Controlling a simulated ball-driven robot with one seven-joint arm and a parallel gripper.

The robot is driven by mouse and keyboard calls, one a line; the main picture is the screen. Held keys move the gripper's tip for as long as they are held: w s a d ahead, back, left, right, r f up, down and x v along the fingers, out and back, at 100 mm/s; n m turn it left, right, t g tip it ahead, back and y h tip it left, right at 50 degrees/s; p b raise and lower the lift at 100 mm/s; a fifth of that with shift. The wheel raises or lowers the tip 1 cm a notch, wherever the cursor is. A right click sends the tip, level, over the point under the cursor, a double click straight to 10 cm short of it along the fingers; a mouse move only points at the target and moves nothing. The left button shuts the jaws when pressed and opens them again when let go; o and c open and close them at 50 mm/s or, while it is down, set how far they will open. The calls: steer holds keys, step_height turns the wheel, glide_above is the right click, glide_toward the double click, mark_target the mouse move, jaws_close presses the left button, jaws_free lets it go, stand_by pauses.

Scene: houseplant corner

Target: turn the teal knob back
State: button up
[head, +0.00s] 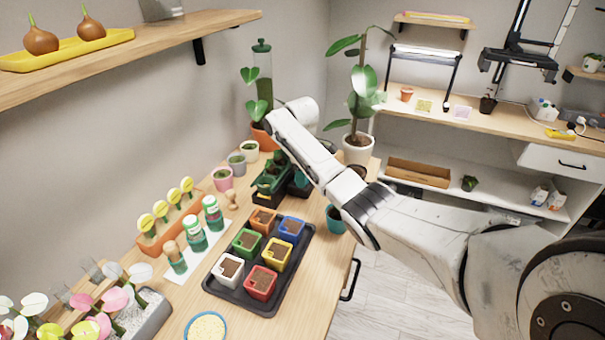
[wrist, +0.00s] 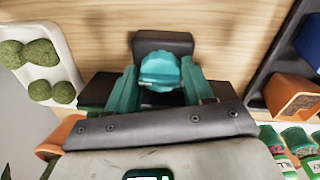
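The teal knob (wrist: 160,70) shows in the middle of the wrist view, against a dark block (wrist: 162,42) on the wooden table. My gripper (wrist: 160,82) reaches down around it, with one teal finger close on each side. I see no clear gap between the fingers and the knob, so they look shut on it. The knob's lower part is hidden by my gripper's body. In the head view my arm covers the knob and most of my gripper. Dark and green parts (head: 266,188) show beside the arm there.
A black tray (head: 283,305) of several colored pots stands close in front of my arm. Bottles (head: 213,214) stand to its left. A tall plant (head: 357,150) stands behind. A white tray of moss balls (wrist: 72,78) and an orange pot (wrist: 58,135) are nearby.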

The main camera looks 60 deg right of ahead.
steer(key=shift+c, duration=1.2)
steer(key=shift+n, duration=0.4)
steer(key=n+p, duration=0.1)
steer(key=n, duration=0.1)
steer(key=shift+n+p, duration=0.3)
steer(key=shift+n, duration=0.1)
steer(key=n, duration=0.4)
steer(key=shift+t+p, duration=0.3)
steer(key=shift+p, duration=0.05)
steer(key=n, duration=0.5)
steer(key=shift+d+f+y, duration=0.1)
steer(key=shift+y, duration=0.3)
steer(key=shift+n+y+b, duration=0.3)
steer(key=shift+n+b, duration=0.5)
steer(key=shift+n, duration=1.8)
steer(key=o, duration=0.7)
